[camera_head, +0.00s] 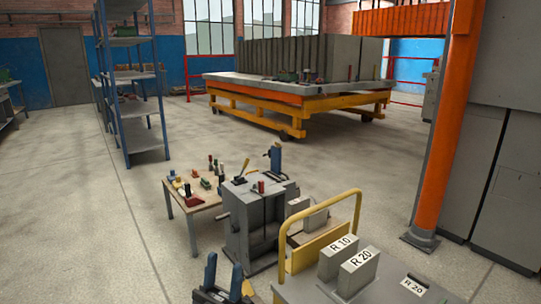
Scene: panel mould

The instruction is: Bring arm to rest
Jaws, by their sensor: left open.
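My left gripper (225,262) shows at the bottom edge of the head view, its two blue-and-dark fingers pointing up and standing apart. It is open and I see nothing between the fingers. Its wrist and arm are mostly cut off by the frame. It appears in front of the grey machine block (258,217), with bare floor behind its fingertips. My right gripper is not in view.
A grey cart (400,280) with a yellow rail (286,262) holds blocks marked R 10 (340,252) and R 20 (358,272). A small tool table (190,205) stands left of the machine. An orange post (447,130) rises at right. Floor at left is clear.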

